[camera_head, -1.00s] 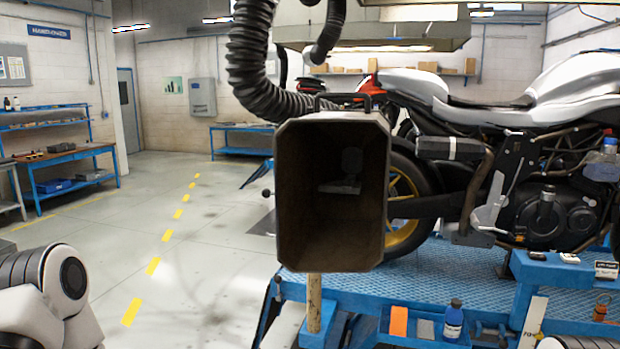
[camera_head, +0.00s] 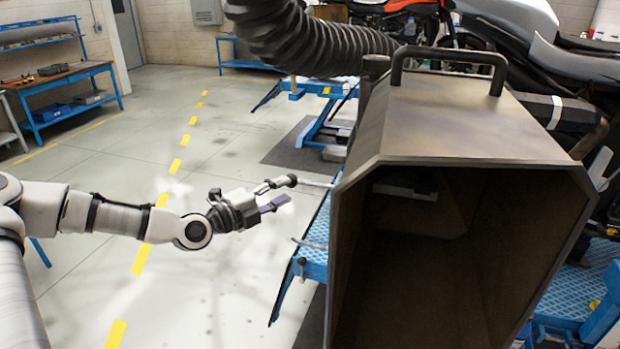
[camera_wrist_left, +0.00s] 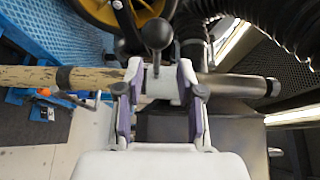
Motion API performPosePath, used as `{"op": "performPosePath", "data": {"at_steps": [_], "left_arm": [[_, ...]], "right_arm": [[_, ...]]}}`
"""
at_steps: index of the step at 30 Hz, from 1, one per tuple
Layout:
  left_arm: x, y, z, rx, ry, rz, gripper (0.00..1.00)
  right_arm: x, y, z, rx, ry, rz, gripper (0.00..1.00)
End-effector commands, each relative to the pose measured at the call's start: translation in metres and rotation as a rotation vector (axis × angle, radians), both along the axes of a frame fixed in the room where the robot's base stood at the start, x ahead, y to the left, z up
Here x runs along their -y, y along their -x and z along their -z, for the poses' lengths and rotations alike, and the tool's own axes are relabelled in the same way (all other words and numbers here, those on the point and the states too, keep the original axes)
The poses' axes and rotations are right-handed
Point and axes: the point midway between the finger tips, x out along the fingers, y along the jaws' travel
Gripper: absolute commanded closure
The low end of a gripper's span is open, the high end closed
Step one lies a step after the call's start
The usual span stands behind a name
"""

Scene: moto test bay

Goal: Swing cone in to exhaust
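The cone is a large brown-grey box-shaped hood (camera_head: 470,125), close at the right of the head view with its open mouth toward me. A dark bar handle (camera_head: 450,55) is on its top. My left gripper (camera_head: 280,192) is left of the hood, with its fingers apart. In the left wrist view, its fingers (camera_wrist_left: 160,75) frame a grey piece of a bar with a wooden grip (camera_wrist_left: 30,78); contact cannot be told. A black ball knob (camera_wrist_left: 157,33) stands just beyond the fingertips. The exhaust is not clearly visible; the hood hides much of the motorcycle (camera_head: 520,15). My right gripper is out of view.
A black corrugated hose (camera_head: 310,40) hangs above and behind the hood. A blue lift platform (camera_head: 315,240) lies below it. The motorcycle's yellow-rimmed wheel (camera_wrist_left: 140,12) shows in the left wrist view. The floor at left is open, with a blue workbench (camera_head: 65,85) beyond.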

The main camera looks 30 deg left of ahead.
Motion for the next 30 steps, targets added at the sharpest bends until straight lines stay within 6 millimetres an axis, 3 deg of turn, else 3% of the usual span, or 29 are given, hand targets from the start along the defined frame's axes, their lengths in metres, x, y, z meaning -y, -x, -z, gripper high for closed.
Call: {"op": "performPosePath", "data": {"at_steps": [5,15,25,26,28,30], "left_arm": [[0.010,-0.017,0.009,-0.001,-0.008,0.012,0.63],[0.019,-0.061,0.002,-0.003,-0.002,0.006,0.63],[0.021,-0.066,0.002,0.000,0.005,0.006,0.63],[0.021,-0.066,0.002,0.000,0.005,0.006,0.70],[0.021,-0.066,0.002,0.000,0.004,0.006,0.95],[0.021,-0.066,0.002,-0.001,0.005,0.006,1.00]], "right_arm": [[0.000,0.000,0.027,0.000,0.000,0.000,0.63],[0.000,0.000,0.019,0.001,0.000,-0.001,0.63],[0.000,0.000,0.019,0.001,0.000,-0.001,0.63],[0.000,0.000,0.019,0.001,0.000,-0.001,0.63],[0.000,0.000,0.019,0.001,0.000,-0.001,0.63],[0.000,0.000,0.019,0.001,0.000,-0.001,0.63]]}}
